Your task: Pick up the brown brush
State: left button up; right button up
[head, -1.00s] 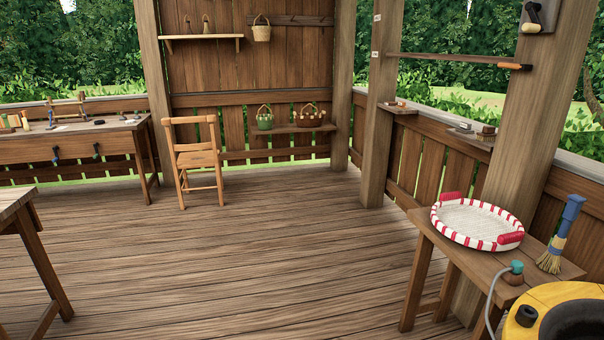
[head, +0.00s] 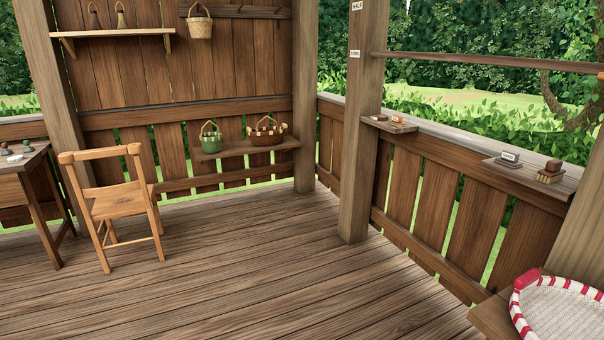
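A small brown block with a pale, bristle-like underside, which looks like a brown brush (head: 551,171), sits on a small wooden ledge (head: 530,180) on the railing at the right. A small grey labelled block (head: 509,158) stands to its left on the same ledge. Two small brown brush-like items, one (head: 94,16) and another (head: 121,15), stand on the wall shelf at upper left; they are too small to tell exactly. Neither of my grippers is in view.
A red-and-white rimmed tray (head: 518,312) rests on a table at lower right, cut off by the frame. A wooden chair (head: 118,203) stands at left beside a table (head: 22,165). Posts (head: 360,140) and railing bound the right. The plank floor (head: 260,270) is clear.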

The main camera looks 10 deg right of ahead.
aim_at(552, 172)
jog(key=i+l+z, duration=0.1)
jog(key=i+z, duration=0.65)
jog(key=z, duration=0.15)
jog(key=i+j+z, duration=0.15)
jog(key=i+z, duration=0.3)
jog(key=i+j+z, duration=0.2)
jog(key=z, duration=0.25)
